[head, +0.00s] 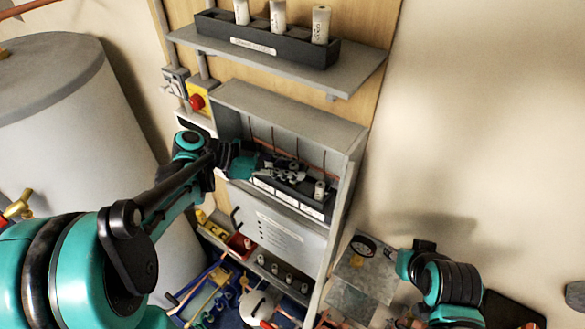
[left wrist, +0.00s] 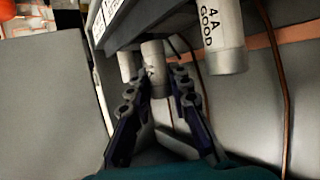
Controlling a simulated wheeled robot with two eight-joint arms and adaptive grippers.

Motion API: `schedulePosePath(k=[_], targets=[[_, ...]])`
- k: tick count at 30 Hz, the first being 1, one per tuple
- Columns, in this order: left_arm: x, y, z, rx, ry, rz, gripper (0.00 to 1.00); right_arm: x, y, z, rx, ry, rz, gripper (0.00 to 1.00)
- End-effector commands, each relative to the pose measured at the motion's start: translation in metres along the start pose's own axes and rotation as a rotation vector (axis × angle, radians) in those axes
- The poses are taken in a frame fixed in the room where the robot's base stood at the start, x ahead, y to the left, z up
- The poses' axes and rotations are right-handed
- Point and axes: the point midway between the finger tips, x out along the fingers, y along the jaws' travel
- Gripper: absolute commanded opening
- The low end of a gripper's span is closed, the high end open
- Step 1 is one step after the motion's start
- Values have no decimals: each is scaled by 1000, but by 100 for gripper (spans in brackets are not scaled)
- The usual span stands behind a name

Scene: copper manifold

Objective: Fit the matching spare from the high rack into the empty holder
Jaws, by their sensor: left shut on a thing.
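The high rack (head: 262,41) is a black holder on the upper shelf, with three white spares (head: 320,25) upright in it. Below, an open grey cabinet holds a black holder strip (head: 314,207) with white labels. A white cylinder (head: 320,188) stands at its right end. My left gripper (head: 283,170) is inside this cabinet and hides part of the strip. In the left wrist view its fingers (left wrist: 160,92) are shut on a white cylinder (left wrist: 152,56), whose label is only partly readable. A cylinder marked "4 A GOOD" (left wrist: 222,40) stands beside it. An empty holder cannot be made out.
Thin copper pipes run down the cabinet's back. A red button on a yellow box (head: 197,101) is left of the cabinet. A large grey tank (head: 75,120) stands at the left. A blue bin with tools lies below. My right arm (head: 445,285) is lower right; its fingers do not show.

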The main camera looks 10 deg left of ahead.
Motion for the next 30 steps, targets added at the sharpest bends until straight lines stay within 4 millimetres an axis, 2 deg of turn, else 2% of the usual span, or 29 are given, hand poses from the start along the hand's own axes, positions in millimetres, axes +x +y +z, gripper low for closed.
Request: schedulePosePath(k=[29, 30], targets=[[7, 0, 19, 0, 0, 0, 0, 14, 0, 10, 0, 0, 0, 40], [7, 0, 18, 0, 0, 0, 29, 14, 0, 10, 0, 0, 0, 40]])
